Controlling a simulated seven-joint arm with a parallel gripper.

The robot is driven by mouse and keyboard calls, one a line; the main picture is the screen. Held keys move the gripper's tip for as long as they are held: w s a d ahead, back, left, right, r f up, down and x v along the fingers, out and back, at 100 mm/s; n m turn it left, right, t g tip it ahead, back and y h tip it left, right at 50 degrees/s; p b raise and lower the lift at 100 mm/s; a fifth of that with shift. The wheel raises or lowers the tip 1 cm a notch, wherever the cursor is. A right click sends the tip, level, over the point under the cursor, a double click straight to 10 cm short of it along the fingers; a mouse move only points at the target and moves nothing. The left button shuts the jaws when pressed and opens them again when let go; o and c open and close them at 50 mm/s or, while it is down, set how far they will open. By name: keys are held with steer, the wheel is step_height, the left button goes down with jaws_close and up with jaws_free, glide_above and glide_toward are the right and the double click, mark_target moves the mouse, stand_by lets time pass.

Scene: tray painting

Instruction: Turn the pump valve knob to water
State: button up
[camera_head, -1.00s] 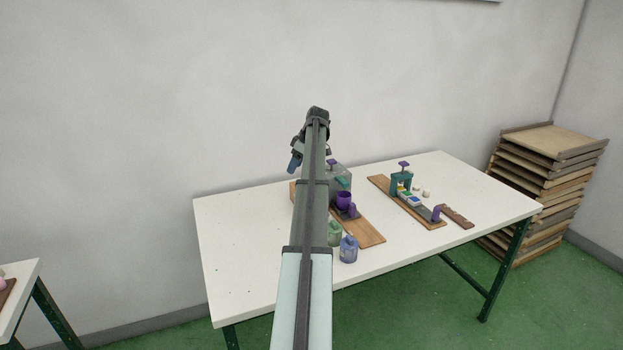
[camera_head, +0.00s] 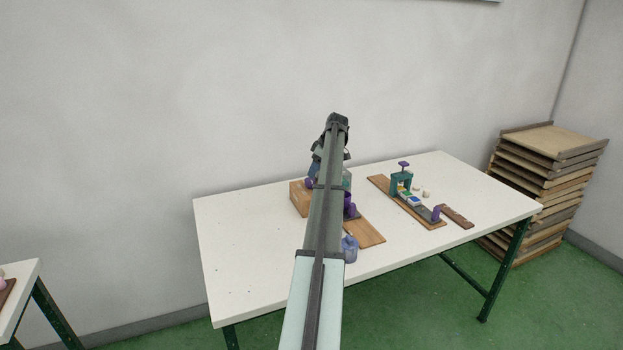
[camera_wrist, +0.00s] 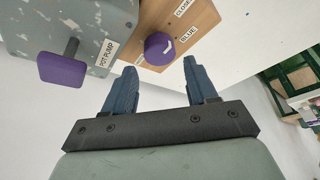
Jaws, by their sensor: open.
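The valve knob (camera_wrist: 158,46) is a round purple knob with a white mark, on the face of a wooden block (camera_wrist: 190,18). The mark is on the side toward the label "BLUE" (camera_wrist: 188,34). Another label seems to begin "CLEA" (camera_wrist: 184,7), and a third beside the knob is mostly hidden. No label reading water is legible. My gripper (camera_wrist: 160,66) is open and empty, its blue fingers on either side below the knob in the wrist view, apparently not gripping it. The knob (camera_head: 309,183) also shows left of my arm in the head view.
A teal press (camera_head: 401,182) stands on a board further right. The table's left part is clear.

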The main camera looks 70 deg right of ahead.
mark_target(310, 179)
steer(key=shift+x, duration=2.5)
steer(key=c, duration=0.8)
steer(key=shift+o, duration=0.2)
